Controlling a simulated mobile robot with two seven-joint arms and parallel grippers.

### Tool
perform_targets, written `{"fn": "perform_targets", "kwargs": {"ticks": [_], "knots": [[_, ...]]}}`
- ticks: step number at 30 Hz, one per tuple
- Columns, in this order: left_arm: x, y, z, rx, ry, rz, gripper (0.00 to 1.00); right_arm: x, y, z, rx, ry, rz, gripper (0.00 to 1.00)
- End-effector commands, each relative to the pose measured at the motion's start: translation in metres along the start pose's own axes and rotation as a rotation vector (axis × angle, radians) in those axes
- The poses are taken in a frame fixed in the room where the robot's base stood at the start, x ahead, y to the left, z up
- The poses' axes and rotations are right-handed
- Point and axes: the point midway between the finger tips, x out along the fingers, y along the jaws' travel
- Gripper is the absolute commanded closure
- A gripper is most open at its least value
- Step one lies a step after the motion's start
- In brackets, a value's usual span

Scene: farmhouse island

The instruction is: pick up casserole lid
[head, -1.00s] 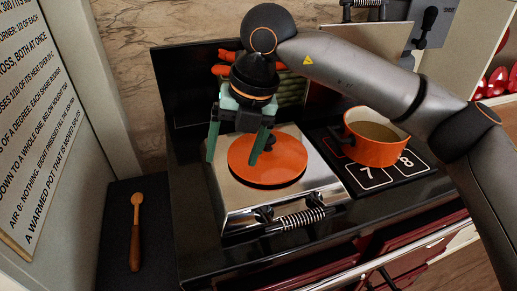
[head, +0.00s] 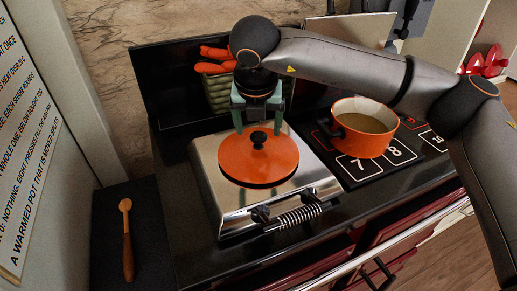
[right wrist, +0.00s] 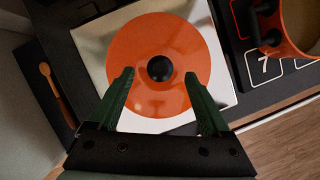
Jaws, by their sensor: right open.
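The casserole lid (head: 257,164) is a flat orange disc with a black knob (head: 258,139). It lies on the shiny steel hob cover (head: 214,188). It also shows in the right wrist view (right wrist: 130,85), with its knob (right wrist: 160,68) near the middle. My right gripper (head: 258,124) is open and empty over the lid, its green fingers on either side of the knob in the head view. In the right wrist view the fingers (right wrist: 160,85) are spread wide around the line to the knob; I see no contact. My left gripper is not in view.
An orange pot (head: 366,145) with brownish contents stands on a numbered black mat (head: 391,155) to the right. A green basket (head: 216,93) with orange items stands behind. A wooden spoon (head: 128,250) lies at the left. A coiled handle (head: 300,215) is at the cover's front.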

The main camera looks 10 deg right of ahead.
Motion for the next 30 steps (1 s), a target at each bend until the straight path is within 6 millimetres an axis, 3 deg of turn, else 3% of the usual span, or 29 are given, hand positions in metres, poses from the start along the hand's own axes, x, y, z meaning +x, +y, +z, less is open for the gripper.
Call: {"fn": "perform_targets", "kwargs": {"ticks": [7, 16, 30], "knots": [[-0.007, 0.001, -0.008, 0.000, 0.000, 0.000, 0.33, 0.035, -0.001, 0.000, 0.002, 0.002, -0.002, 0.19], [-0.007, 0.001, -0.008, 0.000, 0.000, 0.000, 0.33, 0.041, -0.001, 0.000, 0.001, 0.001, 0.000, 0.19], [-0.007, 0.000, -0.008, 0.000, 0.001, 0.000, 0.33, 0.040, -0.001, 0.000, 0.001, 0.001, 0.000, 0.71]]}}
